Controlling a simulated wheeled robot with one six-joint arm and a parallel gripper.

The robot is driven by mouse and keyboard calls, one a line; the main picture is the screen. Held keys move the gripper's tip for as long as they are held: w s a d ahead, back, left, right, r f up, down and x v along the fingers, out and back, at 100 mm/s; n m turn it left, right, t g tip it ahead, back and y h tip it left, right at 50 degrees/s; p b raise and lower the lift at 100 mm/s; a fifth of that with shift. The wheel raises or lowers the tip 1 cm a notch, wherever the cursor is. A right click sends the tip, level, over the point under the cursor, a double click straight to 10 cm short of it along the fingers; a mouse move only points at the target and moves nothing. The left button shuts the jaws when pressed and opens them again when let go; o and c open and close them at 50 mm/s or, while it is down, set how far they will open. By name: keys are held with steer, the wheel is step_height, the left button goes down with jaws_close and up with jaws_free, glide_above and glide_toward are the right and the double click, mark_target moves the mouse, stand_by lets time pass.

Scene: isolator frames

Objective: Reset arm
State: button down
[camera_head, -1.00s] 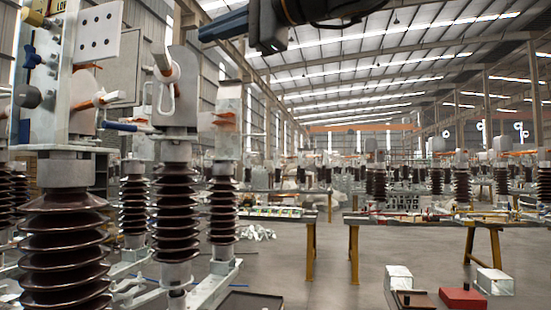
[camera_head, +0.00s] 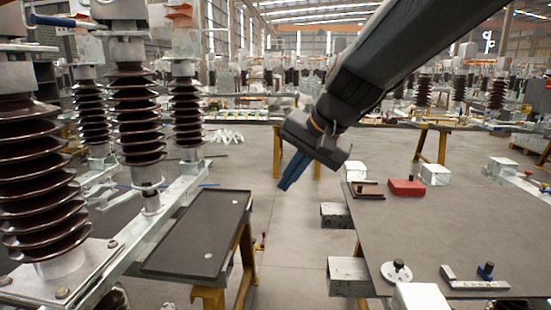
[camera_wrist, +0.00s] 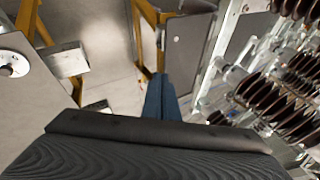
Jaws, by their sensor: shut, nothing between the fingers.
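My gripper (camera_head: 291,171) hangs in the upper middle of the head view, at the end of my dark arm, with its blue fingers pointing down and to the left. The fingers are together and hold nothing. In the wrist view the blue fingers (camera_wrist: 160,100) show above the dark gripper body, over the grey floor and the end of a yellow-legged stand. My gripper is in open air between the insulator frame on the left and the grey table on the right, and appears to touch nothing.
Brown ribbed insulators (camera_head: 135,115) stand on a metal frame at left. A dark-topped stand (camera_head: 195,240) is beside them. A grey table (camera_head: 450,225) at right holds a red block (camera_head: 407,187), white blocks and small fixtures. Open floor (camera_head: 290,235) lies between.

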steer(key=s+d+f+n+g+h+p, duration=0.1)
steer(key=s+d+f+n+g+h, duration=0.2)
steer(key=s+d+f, duration=1.3)
step_height(320, 180, down, 4)
steer(key=shift+s+d+r+n+g+h, duration=0.1)
steer(key=shift+s+d+n+g+h, duration=0.2)
steer(key=shift+s+g+h, duration=0.5)
